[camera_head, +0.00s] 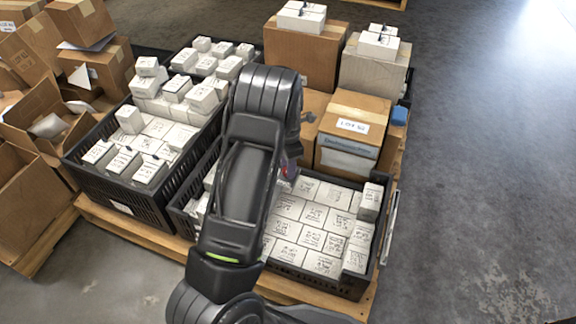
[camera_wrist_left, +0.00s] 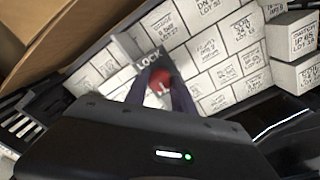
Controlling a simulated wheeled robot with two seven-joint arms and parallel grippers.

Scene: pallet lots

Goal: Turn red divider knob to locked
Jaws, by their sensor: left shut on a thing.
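The red divider knob (camera_wrist_left: 160,78) shows in the left wrist view, below a dark label reading LOCK (camera_wrist_left: 149,60) on a grey strip (camera_wrist_left: 126,46). My left gripper (camera_wrist_left: 164,88) has its two purple fingers on either side of the knob and is shut on it. A white mark shows on the knob's face. In the head view my left gripper (camera_head: 289,168) reaches into the front right black crate (camera_head: 318,283), and my arm hides most of the knob and the divider. My right gripper is not in view.
White labelled boxes (camera_head: 315,215) fill the front right crate. Another black crate of white boxes (camera_head: 100,188) stands to its left on the wooden pallet (camera_head: 130,226). A cardboard box (camera_head: 352,128) stands just behind. Open floor (camera_head: 480,180) lies to the right.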

